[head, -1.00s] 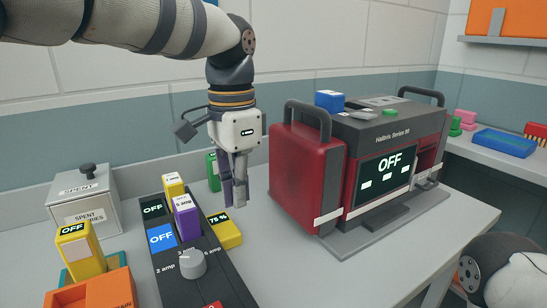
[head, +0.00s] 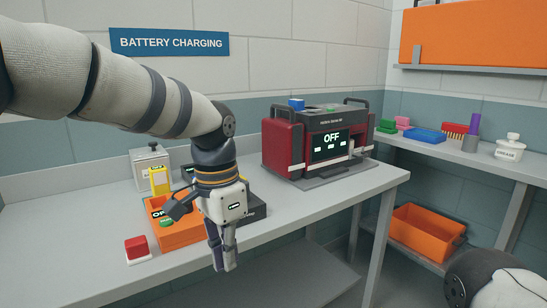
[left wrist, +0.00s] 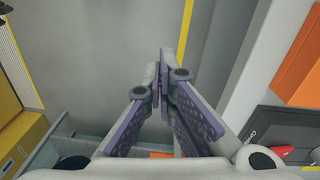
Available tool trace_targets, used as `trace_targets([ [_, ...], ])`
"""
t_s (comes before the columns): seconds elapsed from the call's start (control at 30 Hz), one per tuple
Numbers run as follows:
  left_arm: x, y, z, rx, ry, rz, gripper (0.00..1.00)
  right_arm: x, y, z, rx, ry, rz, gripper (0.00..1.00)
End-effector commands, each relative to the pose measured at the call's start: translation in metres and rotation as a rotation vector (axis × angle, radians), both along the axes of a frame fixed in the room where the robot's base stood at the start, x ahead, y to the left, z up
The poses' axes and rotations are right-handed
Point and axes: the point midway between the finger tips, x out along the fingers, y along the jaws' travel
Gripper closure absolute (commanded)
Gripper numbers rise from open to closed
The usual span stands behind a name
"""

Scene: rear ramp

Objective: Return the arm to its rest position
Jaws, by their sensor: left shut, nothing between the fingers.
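My left arm (head: 140,95) comes in from the left in the head view and bends down at its wrist. The left gripper (head: 226,262) points down at the front of the grey workbench (head: 300,215), in front of the orange box. Its purple-padded fingers are shut and empty; the left wrist view shows the fingers (left wrist: 165,75) too, with grey floor beyond them. Part of my right arm (head: 490,280) shows at the lower right; its gripper is out of view.
An orange box (head: 172,235), a red button (head: 139,248) and a dark charger (head: 254,208) stand near the left gripper. The red generator (head: 283,148) reads OFF at the back right. An orange bin (head: 424,228) sits on a low shelf. The bench's front right is clear.

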Motion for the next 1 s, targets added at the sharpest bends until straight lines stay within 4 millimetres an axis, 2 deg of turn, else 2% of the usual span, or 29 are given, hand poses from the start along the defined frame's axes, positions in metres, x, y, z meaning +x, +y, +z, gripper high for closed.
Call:
trace_targets([
  [0.03,-0.007,0.002,-0.035,-0.014,0.027,0.03,1.0,0.002,0.0,0.0,0.0,-0.005,0.0,0.6],
  [0.17,-0.04,0.008,-0.129,-0.061,0.085,0.143,1.0,0.005,0.0,0.0,-0.001,-0.014,0.0,0.6],
  [0.2,-0.056,0.012,-0.159,-0.072,0.104,0.187,1.0,0.005,0.0,0.001,0.0,-0.015,0.0,0.6],
  [0.27,-0.085,0.019,-0.2,-0.086,0.131,0.264,1.0,0.005,0.0,0.002,0.0,-0.017,0.0,0.6],
  [0.3,-0.108,0.026,-0.226,-0.09,0.149,0.317,1.0,0.005,0.0,0.002,0.0,-0.017,0.0,0.6],
  [0.37,-0.147,0.037,-0.261,-0.09,0.174,0.405,1.0,0.006,0.0,0.003,0.0,-0.019,0.0,0.6],
  [0.4,-0.175,0.046,-0.28,-0.082,0.188,0.466,1.0,0.006,0.0,0.004,0.0,-0.021,0.0,0.6],
  [0.47,-0.221,0.062,-0.303,-0.063,0.205,0.559,1.0,0.007,0.0,0.005,0.0,-0.024,0.0,0.6],
  [0.5,-0.251,0.073,-0.314,-0.042,0.214,0.621,1.0,0.008,0.0,0.005,0.0,-0.026,0.0,0.6],
  [0.6,-0.321,0.103,-0.325,0.02,0.218,0.755,1.0,0.009,0.0,0.006,0.0,-0.03,0.0,0.6],
  [0.7,-0.369,0.127,-0.321,0.083,0.208,0.846,1.0,0.01,0.0,0.007,0.0,-0.033,0.0,0.6],
  [0.83,-0.398,0.143,-0.313,0.128,0.191,0.898,1.0,0.01,0.0,0.007,0.0,-0.034,0.0,0.6],
  [1.0,-0.402,0.145,-0.312,0.133,0.184,0.908,1.0,0.01,0.0,0.007,0.0,-0.033,0.0,0.6],
])
